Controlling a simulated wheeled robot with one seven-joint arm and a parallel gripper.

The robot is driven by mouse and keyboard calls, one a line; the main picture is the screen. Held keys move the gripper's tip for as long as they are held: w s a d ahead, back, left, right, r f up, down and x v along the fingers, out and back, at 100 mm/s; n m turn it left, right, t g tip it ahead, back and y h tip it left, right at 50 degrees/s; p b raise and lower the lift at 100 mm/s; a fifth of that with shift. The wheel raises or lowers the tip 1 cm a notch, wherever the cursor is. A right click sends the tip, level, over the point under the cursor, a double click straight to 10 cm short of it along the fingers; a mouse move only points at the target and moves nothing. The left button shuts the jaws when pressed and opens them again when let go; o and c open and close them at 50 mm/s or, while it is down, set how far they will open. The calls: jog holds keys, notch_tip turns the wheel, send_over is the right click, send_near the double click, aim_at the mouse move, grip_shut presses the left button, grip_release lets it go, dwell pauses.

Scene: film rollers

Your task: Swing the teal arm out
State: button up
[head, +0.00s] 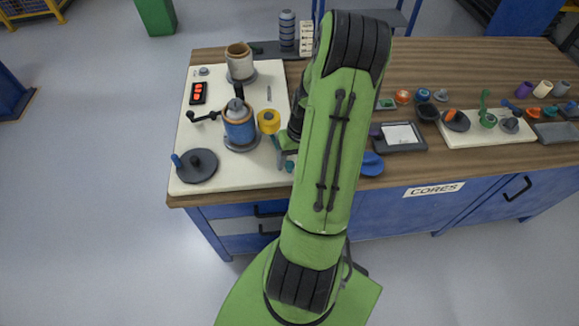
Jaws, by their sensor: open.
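A thin teal arm (276,143) shows on the right part of the cream board (215,170), just below a yellow roller (268,121). A small teal knob (289,167) shows at the board's right edge; I cannot tell whether it belongs to the same arm. My gripper (284,160) is open, low over the board's right side, close beside the teal arm. I cannot tell whether they touch. My green arm hides part of the gripper and what lies to its right.
A blue roller (239,130) with a dark crank, a cream roller (240,66) and a dark disc with a blue peg (198,165) stand on the board. A switch box (198,93) lies at upper left. Several small parts crowd the wooden bench at right.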

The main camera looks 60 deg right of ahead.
jog(key=f, duration=0.2)
jog(key=shift+w+a+f, duration=0.15)
jog(key=shift+w+f, duration=0.05)
jog(key=shift+f, duration=0.1)
jog(key=shift+r, duration=0.1)
grip_shut()
